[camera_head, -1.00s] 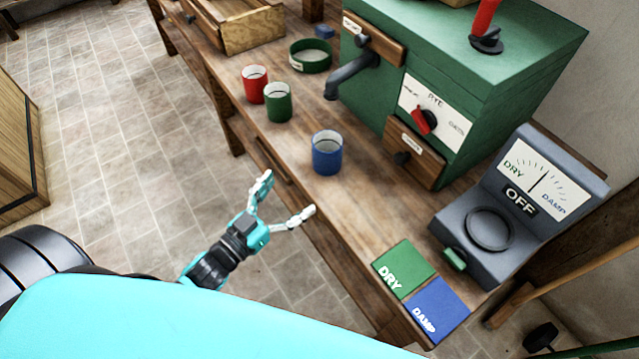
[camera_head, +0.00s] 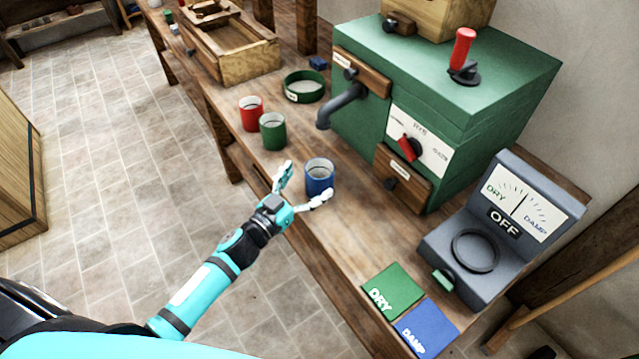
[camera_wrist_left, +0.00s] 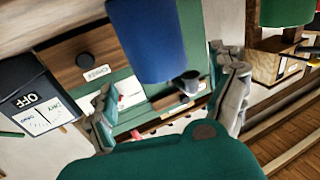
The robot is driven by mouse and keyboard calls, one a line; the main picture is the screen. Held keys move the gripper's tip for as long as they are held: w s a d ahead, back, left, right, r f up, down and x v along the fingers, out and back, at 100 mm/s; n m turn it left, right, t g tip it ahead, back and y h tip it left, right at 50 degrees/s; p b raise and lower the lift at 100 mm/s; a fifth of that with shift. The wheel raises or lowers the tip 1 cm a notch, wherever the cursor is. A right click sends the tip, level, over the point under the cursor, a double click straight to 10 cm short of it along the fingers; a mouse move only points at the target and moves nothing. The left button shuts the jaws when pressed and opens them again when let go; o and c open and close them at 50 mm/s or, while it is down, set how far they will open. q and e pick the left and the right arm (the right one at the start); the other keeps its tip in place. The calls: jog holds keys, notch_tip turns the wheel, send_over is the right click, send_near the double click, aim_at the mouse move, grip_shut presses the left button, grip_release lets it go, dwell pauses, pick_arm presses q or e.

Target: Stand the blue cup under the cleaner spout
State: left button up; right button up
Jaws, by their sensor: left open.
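The blue cup (camera_head: 319,178) stands upright on the wooden bench, a little in front of the green cleaner (camera_head: 440,100). The dark grey spout (camera_head: 341,106) sticks out of the cleaner's side, behind the cup and apart from it. My left gripper (camera_head: 306,184) is open at the cup's near side, with one finger on each side of it. In the left wrist view, the blue cup (camera_wrist_left: 148,40) is between the open fingers and beyond their tips; I cannot tell whether they touch it. The spout (camera_wrist_left: 187,84) shows there too. My right gripper is not in view.
A green cup (camera_head: 272,132) and a red cup (camera_head: 251,114) stand left of the blue cup. A green round sieve (camera_head: 304,88) lies behind them. A meter reading OFF (camera_head: 503,222) and DRY (camera_head: 393,289) and DAMP (camera_head: 428,329) pads are to the right.

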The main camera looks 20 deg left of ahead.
aim_at(328, 163)
pick_arm(q)
jog(key=x, duration=0.5)
jog(key=shift+w+d+f+p, duration=0.1)
jog(key=shift+f+p, duration=0.1)
jog(key=shift+p, duration=0.1)
jog(key=shift+c, duration=1.2)
jog(key=c, duration=1.6)
